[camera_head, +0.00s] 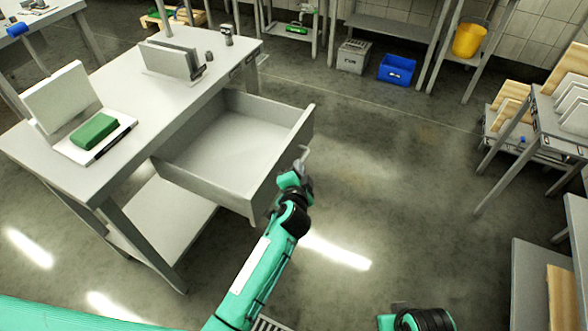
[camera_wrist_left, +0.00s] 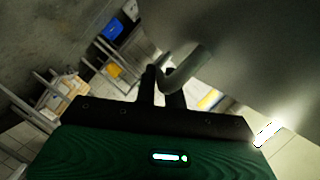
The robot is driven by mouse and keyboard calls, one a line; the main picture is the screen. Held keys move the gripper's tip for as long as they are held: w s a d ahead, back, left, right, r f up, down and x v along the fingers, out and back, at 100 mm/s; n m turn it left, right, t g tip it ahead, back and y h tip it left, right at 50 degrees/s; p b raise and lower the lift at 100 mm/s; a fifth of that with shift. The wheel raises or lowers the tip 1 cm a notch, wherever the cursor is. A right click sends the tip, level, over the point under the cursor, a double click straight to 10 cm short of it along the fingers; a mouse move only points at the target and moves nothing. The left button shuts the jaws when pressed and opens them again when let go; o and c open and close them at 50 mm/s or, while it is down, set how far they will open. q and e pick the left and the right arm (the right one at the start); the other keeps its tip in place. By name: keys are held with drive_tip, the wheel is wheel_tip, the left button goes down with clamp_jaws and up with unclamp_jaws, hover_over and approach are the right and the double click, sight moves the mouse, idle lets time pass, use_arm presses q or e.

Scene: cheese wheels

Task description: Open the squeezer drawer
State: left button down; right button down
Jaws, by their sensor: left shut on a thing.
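The grey drawer (camera_head: 226,140) is pulled well out from under the worktop of the metal table (camera_head: 190,90). Its inside looks empty. Its front panel (camera_head: 268,175) faces right. A bent grey handle (camera_head: 303,155) stands out from the front panel. My left gripper (camera_head: 298,172) is at the handle, just outside the front panel. In the left wrist view my two dark fingers (camera_wrist_left: 162,88) are shut on the curved handle (camera_wrist_left: 187,68). Where the handle joins the panel is partly hidden. My right gripper does not show.
A white tray with a green block (camera_head: 94,131) lies on the worktop, near an upright grey holder (camera_head: 172,60). A lower shelf (camera_head: 165,218) is below the drawer. A blue bin (camera_head: 397,69) and racks (camera_head: 550,110) stand farther off.

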use_arm(q)
drive_tip(key=shift+f, duration=0.1)
drive_tip(key=c, duration=1.5)
unclamp_jaws()
drive_tip(key=shift+w, duration=0.2)
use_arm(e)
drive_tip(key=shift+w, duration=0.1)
